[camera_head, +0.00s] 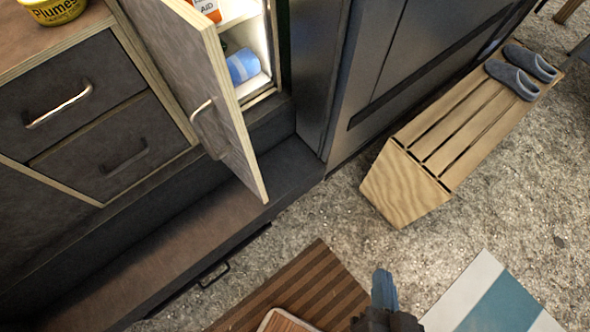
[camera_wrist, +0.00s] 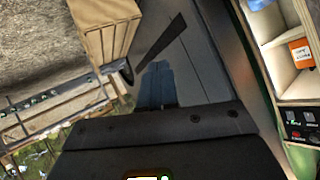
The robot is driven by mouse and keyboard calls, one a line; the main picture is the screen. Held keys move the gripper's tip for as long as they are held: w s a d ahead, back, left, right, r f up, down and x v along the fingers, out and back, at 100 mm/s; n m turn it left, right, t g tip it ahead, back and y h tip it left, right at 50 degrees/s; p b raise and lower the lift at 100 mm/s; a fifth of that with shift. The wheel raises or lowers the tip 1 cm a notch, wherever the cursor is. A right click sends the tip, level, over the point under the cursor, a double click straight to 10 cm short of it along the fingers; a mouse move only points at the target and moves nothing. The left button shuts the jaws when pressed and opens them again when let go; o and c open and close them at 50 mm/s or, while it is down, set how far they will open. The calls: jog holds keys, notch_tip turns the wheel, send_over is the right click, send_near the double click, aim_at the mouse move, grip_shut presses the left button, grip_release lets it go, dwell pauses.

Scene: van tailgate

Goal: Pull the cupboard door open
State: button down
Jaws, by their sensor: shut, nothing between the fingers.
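The cupboard door (camera_head: 172,75), dark-faced with pale plywood edges, stands swung open in the head view. Its curved metal handle (camera_head: 204,118) is on the outer face near the free edge. Behind it the lit cupboard (camera_head: 268,45) shows shelves; its inside also shows at the right of the wrist view (camera_wrist: 285,75). My gripper (camera_head: 382,276) is at the bottom of the head view, well right of the door and apart from the handle. Its fingers (camera_wrist: 164,70) are together and empty in the wrist view. The door's hinges are not visible.
A blue roll (camera_head: 243,66) and an orange-and-white box (camera_head: 208,10) stand inside the cupboard. A slatted wooden bench (camera_head: 405,185) with grey slippers (camera_head: 512,80) is right of the cupboard. Drawers (camera_head: 72,95) lie to the left. Gravelly ground (camera_head: 515,195) is open at right.

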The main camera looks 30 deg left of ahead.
jog(key=w+a+f+n+g+y+b, duration=0.1)
jog(key=w+a+n+g+y, duration=0.25)
jog(key=w+a, duration=0.4)
jog(key=w+a+f+n+g+y+b, duration=0.25)
jog(key=w+a+n+g, duration=0.2)
jog(key=a, duration=0.55)
jog(key=w+a+r+n+g+h+b, duration=0.25)
jog(key=w+r+n+g+h, duration=0.2)
jog(key=r+n+g, duration=0.3)
jog(key=s+a+f+p, duration=0.1)
jog(key=s+a+f, duration=0.5)
jog(key=f, duration=0.1)
jog(key=shift+s+f+n+y, duration=0.2)
jog(key=shift+s+n+y, duration=0.15)
